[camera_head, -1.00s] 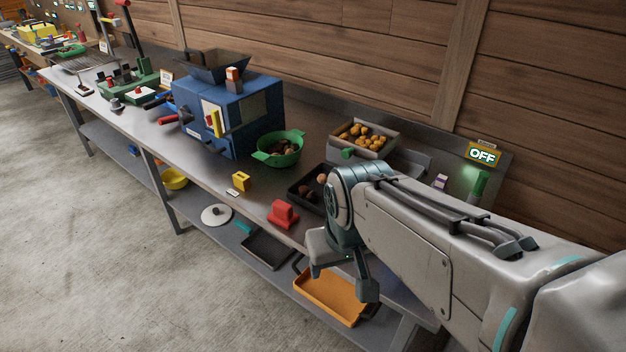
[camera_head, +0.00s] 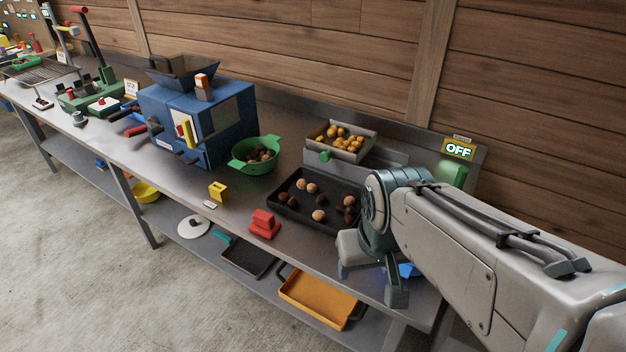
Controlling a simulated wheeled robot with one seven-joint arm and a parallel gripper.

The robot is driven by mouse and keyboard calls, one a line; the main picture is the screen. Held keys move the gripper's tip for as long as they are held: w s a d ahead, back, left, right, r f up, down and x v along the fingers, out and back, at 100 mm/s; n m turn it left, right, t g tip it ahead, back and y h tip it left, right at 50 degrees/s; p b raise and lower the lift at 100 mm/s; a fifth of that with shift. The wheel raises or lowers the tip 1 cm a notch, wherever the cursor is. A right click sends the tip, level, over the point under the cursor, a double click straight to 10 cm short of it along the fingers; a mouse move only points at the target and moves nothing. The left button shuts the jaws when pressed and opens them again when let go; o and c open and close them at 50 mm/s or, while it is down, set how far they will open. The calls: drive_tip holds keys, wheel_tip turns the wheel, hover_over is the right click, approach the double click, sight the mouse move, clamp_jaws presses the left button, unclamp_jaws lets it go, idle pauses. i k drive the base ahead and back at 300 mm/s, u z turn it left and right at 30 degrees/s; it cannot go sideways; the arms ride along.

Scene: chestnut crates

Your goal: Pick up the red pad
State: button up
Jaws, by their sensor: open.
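The red pad (camera_head: 264,224) is a small red block with a raised grip on top. Nothing covers the pad.
A black tray (camera_head: 284,200) with chestnuts lies behind the pad. A yellow block (camera_head: 217,191), a green bowl (camera_head: 256,170) and a blue machine (camera_head: 198,121) stand to the left. An orange tray (camera_head: 318,299) is on the lower shelf. Bare tabletop lies around the pad.

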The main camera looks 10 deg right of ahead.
sight(264, 224)
drive_tip(key=u, duration=1.8)
drive_tip(key=i, duration=2.25)
drive_tip(key=z, duration=4.3)
